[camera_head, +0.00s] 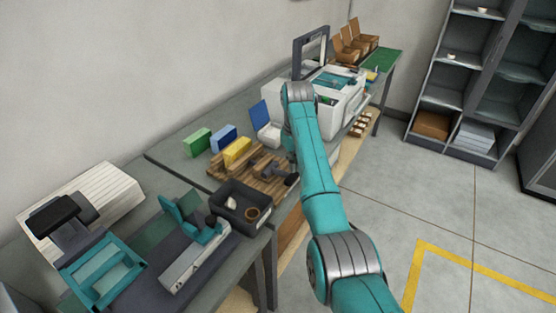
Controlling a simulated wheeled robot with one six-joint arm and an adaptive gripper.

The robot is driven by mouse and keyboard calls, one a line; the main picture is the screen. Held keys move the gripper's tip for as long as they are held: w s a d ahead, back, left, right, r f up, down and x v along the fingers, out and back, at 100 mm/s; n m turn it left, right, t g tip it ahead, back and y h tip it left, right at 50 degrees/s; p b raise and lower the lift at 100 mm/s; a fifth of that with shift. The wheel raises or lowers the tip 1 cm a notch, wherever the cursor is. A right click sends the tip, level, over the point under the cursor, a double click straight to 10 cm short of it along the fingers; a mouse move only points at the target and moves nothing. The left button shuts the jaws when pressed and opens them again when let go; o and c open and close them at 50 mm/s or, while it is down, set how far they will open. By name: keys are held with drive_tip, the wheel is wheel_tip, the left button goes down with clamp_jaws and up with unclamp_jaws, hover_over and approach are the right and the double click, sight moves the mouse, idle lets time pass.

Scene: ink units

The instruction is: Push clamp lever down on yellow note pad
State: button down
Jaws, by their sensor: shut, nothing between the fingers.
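The yellow note pad (237,151) stands on a brown slatted wooden board (222,172) on the table. My gripper (268,171) is low over the right part of the board, to the right of the pad and apart from it. It is small and dark here; its fingers look shut with nothing between them. I cannot make out a clamp lever on the yellow pad. A teal upright piece (184,216) stands on a grey and white bench device at the front left, well away from the pad.
A green block (197,142) and a blue block (223,138) stand behind the pad. A dark tray (240,205) with small items is in front of the board. A white machine (335,95) stands behind my arm. Open floor lies right of the table.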

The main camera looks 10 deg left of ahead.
drive_tip(key=shift+f, duration=0.15)
drive_tip(key=shift+s+d+f, duration=0.15)
drive_tip(key=shift+d+f, duration=0.25)
drive_tip(key=shift+f, duration=0.4)
drive_tip(key=shift+f, duration=0.25)
drive_tip(key=shift+d, duration=0.15)
idle(0.3)
